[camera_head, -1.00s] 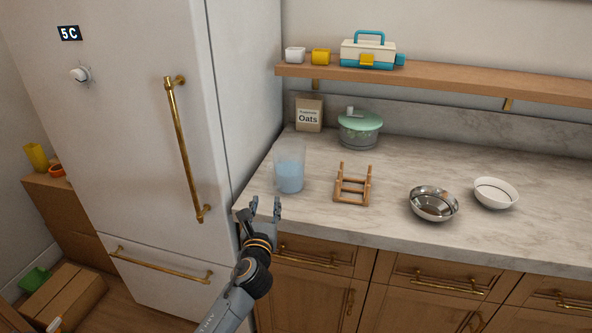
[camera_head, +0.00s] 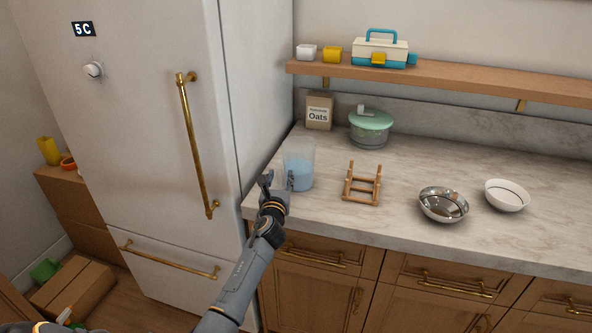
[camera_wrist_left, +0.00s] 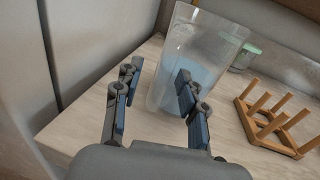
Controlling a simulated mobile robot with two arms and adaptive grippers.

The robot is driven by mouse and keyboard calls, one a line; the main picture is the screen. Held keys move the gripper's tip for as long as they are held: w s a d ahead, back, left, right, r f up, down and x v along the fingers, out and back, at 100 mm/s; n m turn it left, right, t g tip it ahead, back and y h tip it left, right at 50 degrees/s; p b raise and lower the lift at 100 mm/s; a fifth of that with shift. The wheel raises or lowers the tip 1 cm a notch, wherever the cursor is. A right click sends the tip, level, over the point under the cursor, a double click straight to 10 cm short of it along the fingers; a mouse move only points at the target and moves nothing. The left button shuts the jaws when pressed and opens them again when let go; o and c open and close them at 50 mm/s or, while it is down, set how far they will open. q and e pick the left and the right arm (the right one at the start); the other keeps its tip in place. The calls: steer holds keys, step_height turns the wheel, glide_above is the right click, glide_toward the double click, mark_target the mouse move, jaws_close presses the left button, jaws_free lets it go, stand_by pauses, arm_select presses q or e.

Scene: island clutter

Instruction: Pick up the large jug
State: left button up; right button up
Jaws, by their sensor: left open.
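The large jug (camera_head: 300,170) is a clear, upright container with blue liquid in its lower part. It stands on the counter near the fridge and also shows in the left wrist view (camera_wrist_left: 205,50). My left gripper (camera_head: 279,181) is open at the front left of the jug. In the left wrist view its two fingers (camera_wrist_left: 157,103) point towards the jug, with the right finger overlapping the jug's near side. I cannot tell whether a finger touches it. My right gripper is not in view.
A wooden rack (camera_head: 362,184) stands right of the jug, also in the wrist view (camera_wrist_left: 275,125). Behind are a green-lidded pot (camera_head: 370,128) and an oats packet (camera_head: 319,112). A metal bowl (camera_head: 443,204) and white bowl (camera_head: 507,195) are further right. The fridge (camera_head: 140,110) closes the left side.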

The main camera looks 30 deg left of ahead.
mark_target(279, 170)
arm_select(q)
steer(key=shift+s, duration=0.1)
steer(key=shift+c, duration=0.4)
jaws_close()
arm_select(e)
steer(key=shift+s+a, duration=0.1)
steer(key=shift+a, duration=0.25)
arm_select(q)
steer(key=shift+r, duration=0.2)
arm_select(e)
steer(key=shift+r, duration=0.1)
